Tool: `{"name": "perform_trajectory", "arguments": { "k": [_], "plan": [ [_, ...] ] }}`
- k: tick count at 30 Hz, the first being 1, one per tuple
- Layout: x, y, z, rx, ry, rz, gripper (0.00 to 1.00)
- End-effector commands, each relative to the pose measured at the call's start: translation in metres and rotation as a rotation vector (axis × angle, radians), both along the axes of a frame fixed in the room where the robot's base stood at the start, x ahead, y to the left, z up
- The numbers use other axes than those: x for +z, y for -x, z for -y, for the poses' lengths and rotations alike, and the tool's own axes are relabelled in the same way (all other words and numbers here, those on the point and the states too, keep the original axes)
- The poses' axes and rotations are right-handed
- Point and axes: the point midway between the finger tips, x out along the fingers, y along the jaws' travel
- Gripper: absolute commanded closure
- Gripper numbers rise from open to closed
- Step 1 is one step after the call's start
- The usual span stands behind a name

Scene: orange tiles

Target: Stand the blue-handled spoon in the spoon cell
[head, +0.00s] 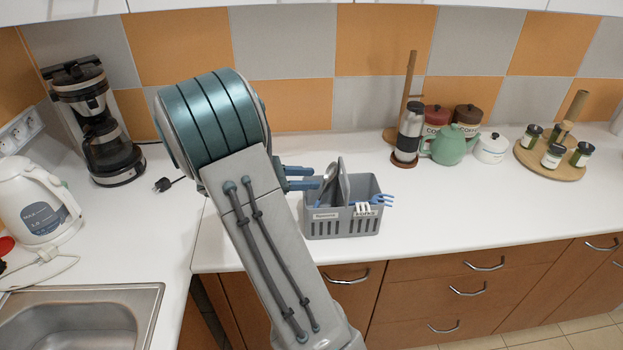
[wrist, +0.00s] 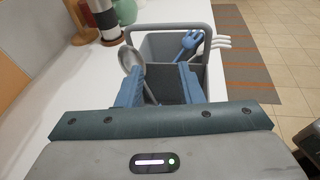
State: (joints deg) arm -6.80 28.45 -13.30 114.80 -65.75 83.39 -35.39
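The grey caddy (head: 342,222) stands on the white counter, with a "Spoons" label on its left cell and a forks label on its right. The spoon (head: 327,178) stands bowl up at the left cell, tilted; in the wrist view its metal bowl (wrist: 131,60) leans toward the left wall. Its lower part is hidden, and I cannot see a blue handle. My gripper (head: 300,179) is at the caddy's left side. In the wrist view its two blue fingers (wrist: 160,86) are apart, with the spoon's stem near the left finger; I see no grip on it.
A blue fork (wrist: 188,44) and a white fork (wrist: 218,43) stand in the far cell. The caddy's grey handle (wrist: 170,28) arches above. A teal teapot (head: 449,146), jars and a grinder (head: 409,132) stand behind right. The counter right of the caddy is clear.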

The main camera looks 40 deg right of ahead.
Motion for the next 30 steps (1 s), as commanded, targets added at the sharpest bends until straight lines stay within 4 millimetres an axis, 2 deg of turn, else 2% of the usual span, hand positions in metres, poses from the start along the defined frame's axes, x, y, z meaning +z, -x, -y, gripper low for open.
{"name": "perform_trajectory", "arguments": {
  "k": [9,15,21,30],
  "plan": [
    [0.015,-0.025,-0.067,0.005,-0.001,0.002,0.67],
    [0.024,-0.036,-0.097,0.002,-0.001,0.000,0.67],
    [0.028,-0.040,-0.109,0.000,0.000,-0.001,0.67],
    [0.028,-0.040,-0.110,0.000,0.000,-0.001,0.67]
  ]
}}
